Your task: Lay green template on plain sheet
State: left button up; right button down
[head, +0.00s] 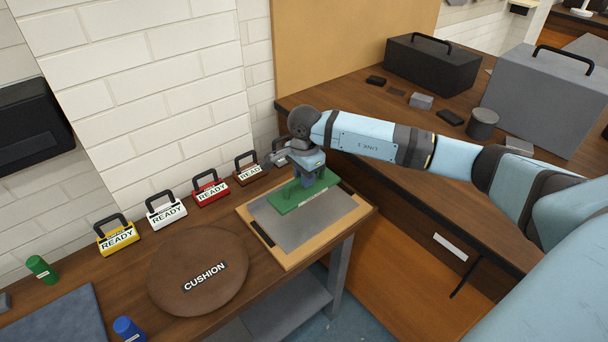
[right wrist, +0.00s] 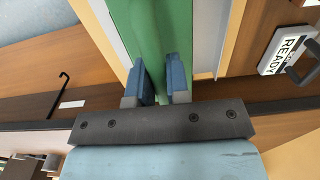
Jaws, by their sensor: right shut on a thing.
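The green template (head: 303,194) is a flat green piece with a raised part, in the head view at the far end of the plain grey sheet (head: 300,224). The sheet lies on a tan board (head: 287,256) on the wooden table. My right gripper (head: 309,178) comes down over the template and is shut on it. In the right wrist view, the blue fingers (right wrist: 160,82) stand on either side of the green template (right wrist: 165,35). I cannot tell whether the template touches the sheet. My left gripper is not in view.
A round brown cushion (head: 190,288) lies left of the board. Yellow, white, red and brown READY holders (head: 117,236) line the wall. A side bench (head: 400,115) holds dark and grey boxes.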

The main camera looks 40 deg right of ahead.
aim_at(304, 193)
jog(key=shift+f+b, duration=0.75)
jog(key=shift+f, duration=0.9)
jog(key=shift+f+b, duration=0.9)
jog(key=shift+f, duration=0.4)
pick_arm(q)
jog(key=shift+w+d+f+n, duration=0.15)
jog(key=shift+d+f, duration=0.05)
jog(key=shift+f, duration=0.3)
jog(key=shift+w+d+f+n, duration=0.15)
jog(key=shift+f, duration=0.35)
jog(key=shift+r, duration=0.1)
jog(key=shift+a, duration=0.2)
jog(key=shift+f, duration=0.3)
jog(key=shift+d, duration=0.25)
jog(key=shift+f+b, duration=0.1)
jog(key=shift+b, duration=0.3)
pick_arm(e)
jog(key=shift+f, duration=0.15)
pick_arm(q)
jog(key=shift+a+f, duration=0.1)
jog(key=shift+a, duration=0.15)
